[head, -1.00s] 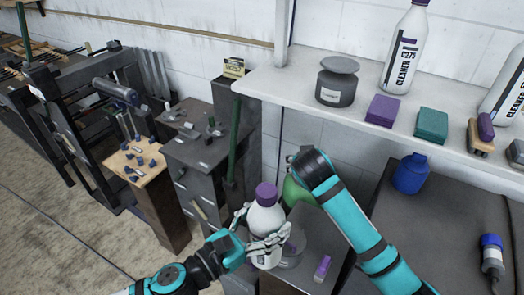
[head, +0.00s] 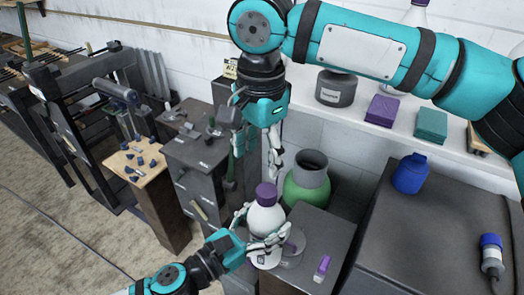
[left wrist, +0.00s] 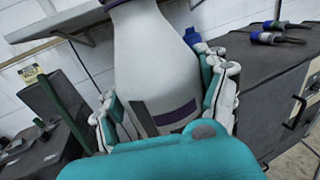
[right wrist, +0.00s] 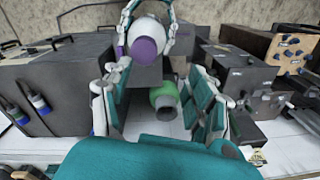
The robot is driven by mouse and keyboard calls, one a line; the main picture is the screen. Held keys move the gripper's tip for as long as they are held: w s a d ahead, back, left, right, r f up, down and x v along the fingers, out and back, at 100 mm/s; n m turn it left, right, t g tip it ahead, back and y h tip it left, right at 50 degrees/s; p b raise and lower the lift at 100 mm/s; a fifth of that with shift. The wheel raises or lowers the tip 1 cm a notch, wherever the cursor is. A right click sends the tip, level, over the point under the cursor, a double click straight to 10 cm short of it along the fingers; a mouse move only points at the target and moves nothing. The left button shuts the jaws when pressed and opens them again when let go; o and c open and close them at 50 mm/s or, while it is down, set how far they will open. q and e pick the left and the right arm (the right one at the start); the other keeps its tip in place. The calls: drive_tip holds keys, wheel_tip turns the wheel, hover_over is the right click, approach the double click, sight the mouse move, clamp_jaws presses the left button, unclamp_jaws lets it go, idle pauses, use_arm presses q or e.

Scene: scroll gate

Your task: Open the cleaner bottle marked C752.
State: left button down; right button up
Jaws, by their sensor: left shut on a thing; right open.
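A white cleaner bottle (head: 267,219) with a purple cap (head: 266,193) stands upright in my left gripper (head: 263,238). The left fingers wrap around its body; the bottle also fills the left wrist view (left wrist: 155,65). The cap is on. I cannot read its marking, and cannot tell whether its base touches the dark cabinet. My right gripper (head: 257,150) is open and empty, fingers pointing down, above and slightly behind the cap. In the right wrist view the cap (right wrist: 145,48) lies beyond the open fingers, not between them.
A green container with a grey mouth (head: 308,185) stands close behind the bottle. A small purple object (head: 322,268) lies on the dark cabinet top at right. The white shelf (head: 345,118) holds a grey pot (head: 336,88) and purple and green boxes. A blue bottle (head: 410,173) stands right.

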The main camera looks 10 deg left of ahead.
sight(262, 188)
drive_tip(key=shift+s+d+r+m, duration=0.25)
drive_tip(key=shift+s+r+m, duration=0.1)
drive_tip(key=shift+m, duration=0.05)
drive_tip(key=shift+s+d, duration=0.1)
drive_tip(key=shift+s, duration=0.05)
wheel_tip(262, 188, down, 8)
drive_tip(key=shift+r, duration=0.1)
